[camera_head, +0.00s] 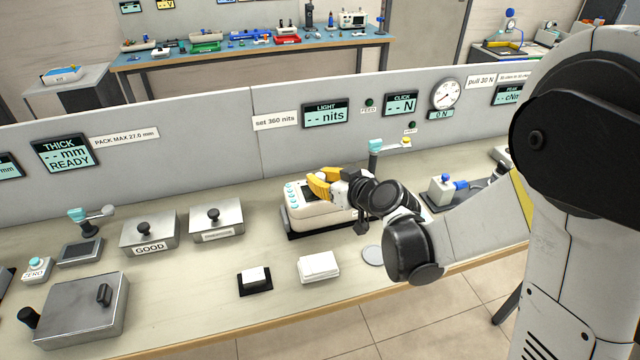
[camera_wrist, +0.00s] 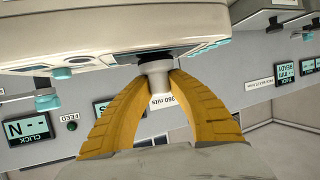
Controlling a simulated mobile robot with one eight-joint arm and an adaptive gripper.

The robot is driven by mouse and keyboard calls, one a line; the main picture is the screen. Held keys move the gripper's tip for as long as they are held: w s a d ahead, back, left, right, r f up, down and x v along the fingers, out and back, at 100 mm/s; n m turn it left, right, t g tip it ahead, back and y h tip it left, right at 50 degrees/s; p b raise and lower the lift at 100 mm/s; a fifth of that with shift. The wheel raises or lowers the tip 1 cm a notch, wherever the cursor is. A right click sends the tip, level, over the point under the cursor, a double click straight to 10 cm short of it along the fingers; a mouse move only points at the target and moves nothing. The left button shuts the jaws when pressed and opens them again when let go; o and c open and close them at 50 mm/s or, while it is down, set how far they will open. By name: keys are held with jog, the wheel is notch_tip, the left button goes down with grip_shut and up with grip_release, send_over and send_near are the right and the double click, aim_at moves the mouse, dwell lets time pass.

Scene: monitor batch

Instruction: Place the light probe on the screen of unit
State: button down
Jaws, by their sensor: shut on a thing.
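The unit (camera_head: 318,222) is a cream-white device with teal buttons, standing on the bench in front of the partition. Its casing also fills the top of the wrist view (camera_wrist: 80,25). My gripper (camera_head: 320,183) reaches over it from the right; its yellow fingers are shut on the light probe (camera_wrist: 158,84), a small pale cylinder with a wider head. The probe's head is close against a dark area of the unit, probably the screen (camera_wrist: 178,50); I cannot tell whether they touch. In the head view my fingers hide the probe and much of the screen.
The LIGHT display (camera_head: 325,114) shows dashes before "nits", with a "set 360 nits" label (camera_head: 276,121) beside it. A teal-topped post (camera_head: 375,150) stands behind my wrist. White blocks (camera_head: 319,266) and metal boxes (camera_head: 217,219) stand on the bench.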

jog(key=shift+f, duration=0.15)
jog(key=c, duration=1.3)
grip_release()
jog(key=shift+c, duration=0.2)
